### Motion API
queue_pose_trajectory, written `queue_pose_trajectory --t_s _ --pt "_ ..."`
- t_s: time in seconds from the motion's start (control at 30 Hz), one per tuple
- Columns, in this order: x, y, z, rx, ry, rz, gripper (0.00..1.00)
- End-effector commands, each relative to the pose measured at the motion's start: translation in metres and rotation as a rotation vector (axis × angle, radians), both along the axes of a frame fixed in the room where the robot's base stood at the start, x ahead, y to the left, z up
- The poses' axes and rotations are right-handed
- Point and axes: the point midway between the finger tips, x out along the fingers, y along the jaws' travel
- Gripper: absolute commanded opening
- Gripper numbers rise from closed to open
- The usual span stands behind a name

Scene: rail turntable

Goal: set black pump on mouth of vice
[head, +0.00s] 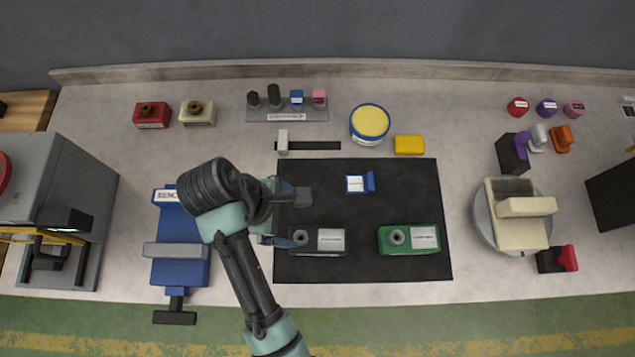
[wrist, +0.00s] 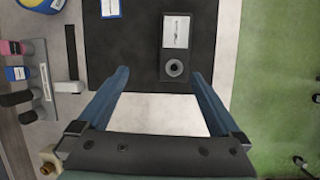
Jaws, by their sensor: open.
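The black pump (head: 318,243) is a dark box with a round port and a white label. It lies on the black mat near its front left corner. In the wrist view the pump (wrist: 174,48) is ahead of the fingers, right of centre, with its port end nearest. My gripper (head: 302,215) is open and empty above the mat's left edge; its two blue fingers (wrist: 160,75) spread wide in the wrist view. The blue vice (head: 180,272) stands to the left, with a grey jaw bar across it and a handle at the front. My arm hides part of its right side.
A green pump (head: 408,240) lies right of the black one. A blue block (head: 358,184) sits farther back on the mat (head: 400,190). Red (head: 152,115) and cream (head: 197,113) pumps stand at the back left. A turntable (head: 483,215) carries a cream object.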

Motion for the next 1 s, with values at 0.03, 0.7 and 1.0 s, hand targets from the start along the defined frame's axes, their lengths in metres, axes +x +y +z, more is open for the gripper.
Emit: queue_pose_trajectory --t_s 0.03,0.7,1.0 --pt "-0.009 -0.001 0.011 -0.016 0.039 0.014 1.00" --pt "-0.026 -0.033 -0.061 -0.044 0.108 0.039 1.00" --pt "-0.025 -0.041 -0.086 -0.044 0.109 0.039 1.00"
